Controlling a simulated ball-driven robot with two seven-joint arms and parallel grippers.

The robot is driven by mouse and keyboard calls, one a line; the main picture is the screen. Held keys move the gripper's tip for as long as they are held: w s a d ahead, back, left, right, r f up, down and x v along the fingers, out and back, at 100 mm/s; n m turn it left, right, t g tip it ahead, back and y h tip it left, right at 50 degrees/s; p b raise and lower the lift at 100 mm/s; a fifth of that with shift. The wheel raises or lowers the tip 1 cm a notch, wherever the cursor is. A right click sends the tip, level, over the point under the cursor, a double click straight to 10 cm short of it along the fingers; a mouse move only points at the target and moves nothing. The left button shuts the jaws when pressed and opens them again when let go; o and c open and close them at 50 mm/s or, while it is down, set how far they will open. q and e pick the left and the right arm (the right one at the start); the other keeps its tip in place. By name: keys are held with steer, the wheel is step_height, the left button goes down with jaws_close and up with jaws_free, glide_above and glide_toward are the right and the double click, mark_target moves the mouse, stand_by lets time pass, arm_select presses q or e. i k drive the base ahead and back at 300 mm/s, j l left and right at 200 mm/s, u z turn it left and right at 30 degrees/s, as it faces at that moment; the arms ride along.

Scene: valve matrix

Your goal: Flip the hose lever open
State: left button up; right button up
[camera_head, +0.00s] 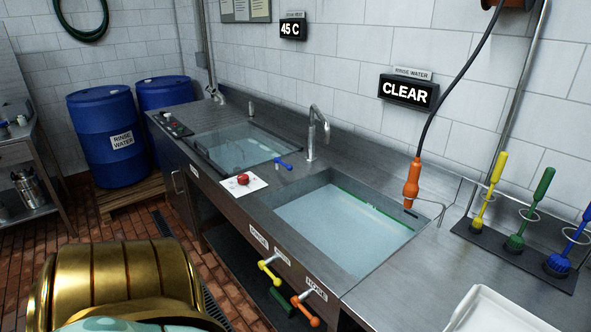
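Several small levers stick out from the front edge of the sink counter, under white labels that are hard to read. An orange lever (305,309) is at the right, below the rightmost label (316,289), which seems to read HOSE. It slants downward to the right. A yellow lever (269,272) is to its left, and a dark green lever (281,301) sits lower between them. An orange hose handle (411,183) hangs at the right end of the sink on a black hose (440,98). Neither of my grippers is in view.
The steel counter holds a near basin (345,262) and a far basin (240,148), both with water. A red button (243,179) sits on a white plate between them. Brushes stand in a rack (508,250) at right, beside a white tray (497,312). Blue barrels (105,135) stand at left.

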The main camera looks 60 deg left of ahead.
mark_target(315, 321)
steer(key=u, duration=1.75)
